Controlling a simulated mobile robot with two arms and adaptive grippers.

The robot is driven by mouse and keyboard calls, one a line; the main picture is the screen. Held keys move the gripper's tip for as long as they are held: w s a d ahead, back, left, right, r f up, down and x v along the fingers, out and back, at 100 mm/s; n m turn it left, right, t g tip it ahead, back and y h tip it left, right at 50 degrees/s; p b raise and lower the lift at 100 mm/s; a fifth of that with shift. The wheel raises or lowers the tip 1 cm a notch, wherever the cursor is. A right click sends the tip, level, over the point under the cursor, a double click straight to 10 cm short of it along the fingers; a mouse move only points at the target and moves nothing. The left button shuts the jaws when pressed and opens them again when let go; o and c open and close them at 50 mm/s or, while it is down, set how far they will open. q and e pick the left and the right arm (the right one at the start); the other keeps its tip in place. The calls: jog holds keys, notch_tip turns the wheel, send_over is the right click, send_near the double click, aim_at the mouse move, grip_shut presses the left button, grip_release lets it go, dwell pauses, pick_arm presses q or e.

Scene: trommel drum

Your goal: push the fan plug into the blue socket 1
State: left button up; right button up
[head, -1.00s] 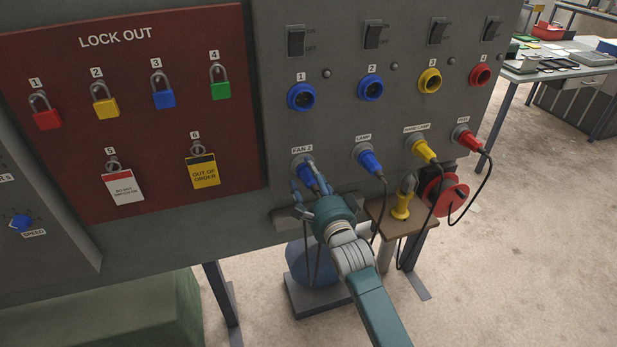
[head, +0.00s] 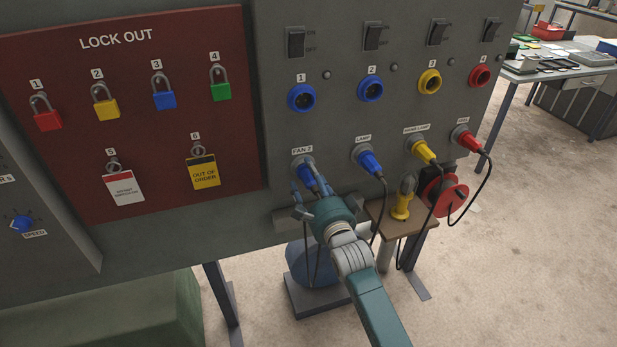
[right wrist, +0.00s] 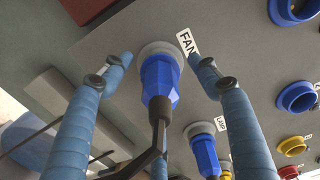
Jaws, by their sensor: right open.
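The blue fan plug (head: 308,175) sits in its holder under the FAN 2 label on the grey panel, with a dark cable below it. In the right wrist view the plug (right wrist: 158,78) is between the two fingers, with a visible gap on each side. My right gripper (head: 305,183) is open around the plug. Blue socket 1 (head: 301,97) is empty, straight above the plug, below the first switch. A blue socket also shows at the top right corner of the right wrist view (right wrist: 294,10). My left gripper is out of view.
The lamp plug (head: 370,162), yellow plug (head: 425,151) and red plug (head: 469,142) sit to the right with hanging cables. Blue socket 2 (head: 370,88) is right of socket 1. A small wooden stand (head: 415,222) and red reel (head: 445,190) are at the lower right. The lock-out board (head: 130,150) is left.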

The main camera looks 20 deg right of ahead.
aim_at(317, 193)
jog(key=shift+c, duration=0.2)
dwell(0.3)
grip_shut()
jog(key=shift+s+p, duration=0.45)
jog(key=shift+p, duration=0.05)
jog(key=shift+s+d+p, duration=0.15)
jog(key=shift+s+p, duration=1.25)
jog(key=shift+s, duration=1.15)
jog(key=shift+s+r+p, duration=0.1)
jog(key=shift+s+p, duration=0.2)
jog(key=shift+s, duration=0.1)
jog(key=shift+s+p, duration=0.9)
jog(key=shift+s, duration=1.25)
